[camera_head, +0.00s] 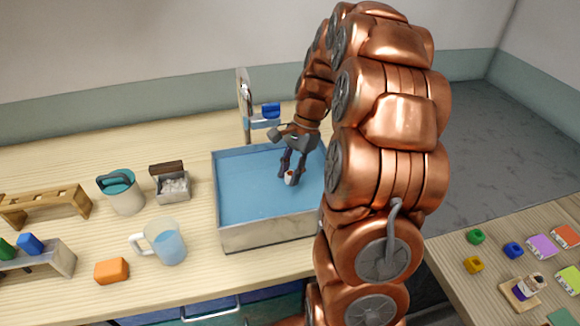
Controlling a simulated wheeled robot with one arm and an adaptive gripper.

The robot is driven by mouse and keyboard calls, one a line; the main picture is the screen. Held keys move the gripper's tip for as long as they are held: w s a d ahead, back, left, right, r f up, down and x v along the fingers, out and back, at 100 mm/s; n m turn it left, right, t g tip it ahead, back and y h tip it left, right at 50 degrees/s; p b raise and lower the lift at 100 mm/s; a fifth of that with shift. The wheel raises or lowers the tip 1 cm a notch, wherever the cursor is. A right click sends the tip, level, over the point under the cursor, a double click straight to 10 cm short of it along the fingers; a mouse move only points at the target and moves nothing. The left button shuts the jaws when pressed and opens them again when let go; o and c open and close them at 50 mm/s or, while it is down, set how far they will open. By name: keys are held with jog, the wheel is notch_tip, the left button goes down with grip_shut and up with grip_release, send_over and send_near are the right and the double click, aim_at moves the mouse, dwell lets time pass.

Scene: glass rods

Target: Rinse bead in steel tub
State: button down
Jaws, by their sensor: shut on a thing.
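The steel tub (268,236) stands on the wooden counter and has a blue surface inside, which looks like water. My gripper (289,176) points down over the tub, right of its middle. It is shut on a small whitish and red-brown bead (290,178). The fingers cover part of the bead. I cannot tell whether the bead touches the blue surface. A metal tap (244,100) with a blue part stands behind the tub.
Left of the tub are a glass mug (166,246), a teal-lidded pot (123,193), a small box (173,186), an orange block (111,270) and wooden racks (45,205). A lower table (500,245) at right holds small coloured pieces and cards. My arm hides the tub's right side.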

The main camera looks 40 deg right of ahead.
jog(key=shift+f+b, duration=1)
jog(key=shift+f, duration=2.35)
jog(key=shift+a, duration=0.1)
jog(key=shift+w+a+p, duration=0.15)
jog(key=shift+w+a, duration=0.2)
jog(key=shift+a, duration=0.4)
jog(key=shift+w+a+p, duration=0.1)
jog(key=shift+w+a, duration=0.2)
jog(key=shift+a, duration=0.45)
jog(key=shift+w+a+p, duration=0.15)
jog(key=shift+w+a, duration=0.2)
jog(key=shift+a, duration=0.4)
jog(key=shift+s+d, duration=0.35)
jog(key=shift+d, duration=0.4)
jog(key=shift+s+d, duration=0.3)
jog(key=shift+d, duration=0.5)
jog(key=shift+s+d, duration=0.35)
jog(key=shift+d, duration=0.4)
notch_tip(320, 180, up, 11)
jog(key=p, duration=0.3)
